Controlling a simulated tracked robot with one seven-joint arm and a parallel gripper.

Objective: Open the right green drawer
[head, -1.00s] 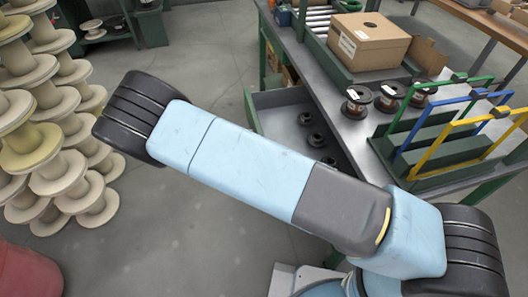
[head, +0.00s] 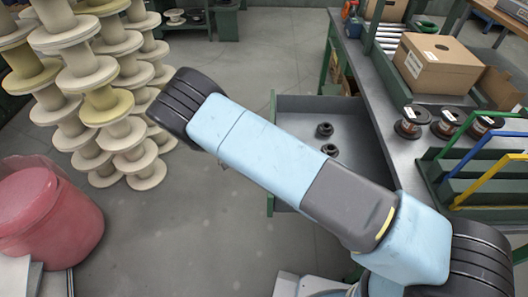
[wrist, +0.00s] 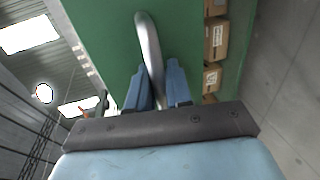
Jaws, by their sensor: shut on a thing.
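The green drawer (head: 273,145) is pulled out from under the workbench in the head view, its grey inside showing. Two dark spools (head: 325,130) lie in it, and my arm hides its near part. In the wrist view the drawer's green front (wrist: 100,35) fills the upper middle, with a curved silver handle (wrist: 148,45) on it. My gripper (wrist: 164,85) is shut on the handle, one blue finger on each side. In the head view my gripper is hidden behind my arm.
The workbench (head: 393,120) holds a cardboard box (head: 437,65), copper spools (head: 411,122) and a green rack (head: 465,180). Stacked pale spools (head: 100,90) and a red barrel (head: 45,215) stand at left. Grey floor (head: 190,225) between them and the drawer is clear.

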